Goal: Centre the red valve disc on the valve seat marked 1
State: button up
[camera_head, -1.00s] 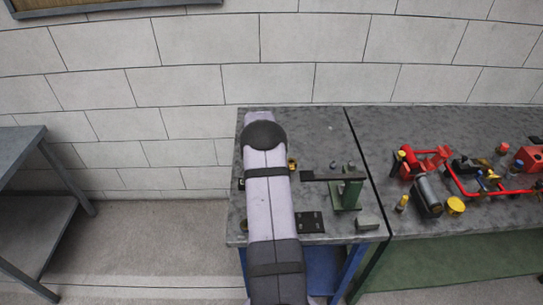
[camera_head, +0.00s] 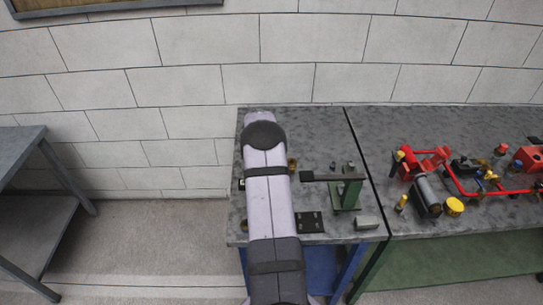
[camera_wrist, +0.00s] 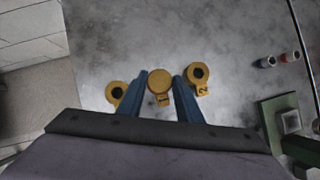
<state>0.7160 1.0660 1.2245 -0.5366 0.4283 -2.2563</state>
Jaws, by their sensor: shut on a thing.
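In the wrist view my gripper (camera_wrist: 161,76) has its two blue fingers on either side of a round yellow disc (camera_wrist: 160,78). It is shut on this disc, which looks flat and shows no dark hole. A tag marked 1 (camera_wrist: 163,100) shows just below the disc, so the disc covers the valve seat marked 1 from this view. I cannot tell whether it rests on the seat or how well it is centred. The valve seat marked 2 (camera_wrist: 198,74) is to the right, with an open dark hole. No clearly red disc shows near the fingers.
Another yellow seat (camera_wrist: 116,93) with a dark hole is left of the fingers. Two small cylindrical parts (camera_wrist: 268,62) and a green stand (camera_wrist: 282,122) are to the right. The grey tabletop (camera_wrist: 150,35) beyond is clear. Red pump parts (camera_head: 424,160) lie on the neighbouring bench.

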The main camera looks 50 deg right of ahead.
jog(key=shift+f, duration=0.4)
dwell(1.4)
jog(key=o, duration=1.3)
notch_tip(320, 180, up, 9)
jog(key=b, duration=0.3)
jog(key=shift+r, duration=0.55)
